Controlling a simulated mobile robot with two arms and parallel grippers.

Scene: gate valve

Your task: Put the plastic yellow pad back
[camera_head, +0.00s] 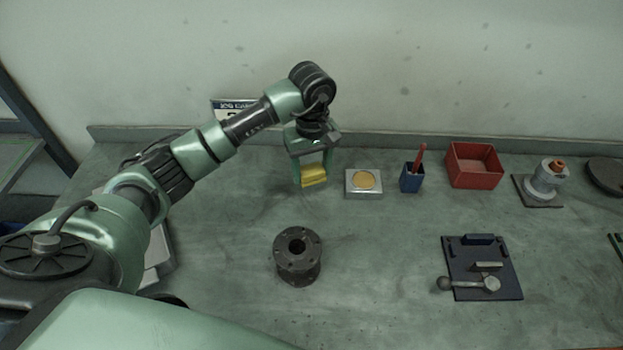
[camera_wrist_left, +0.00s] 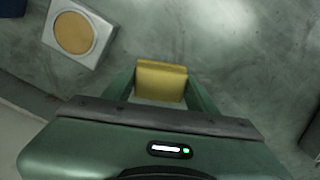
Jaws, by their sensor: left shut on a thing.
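The yellow pad (camera_head: 313,175) is a small yellow block between the fingers of my left gripper (camera_head: 312,180). The left gripper is shut on it and holds it near the back of the bench, left of a light square block with a round tan top (camera_head: 365,181). In the left wrist view the yellow pad (camera_wrist_left: 161,81) sits between the two green fingers, and the square block (camera_wrist_left: 76,30) lies at the upper left. I cannot tell exactly how high the pad is above the bench. My right gripper is not in view.
A dark flanged cylinder (camera_head: 297,255) stands in front of the gripper. A blue cup with a red tool (camera_head: 411,178), a red bin (camera_head: 474,166) and a dark board with parts (camera_head: 480,268) are to the right. The bench between cylinder and board is clear.

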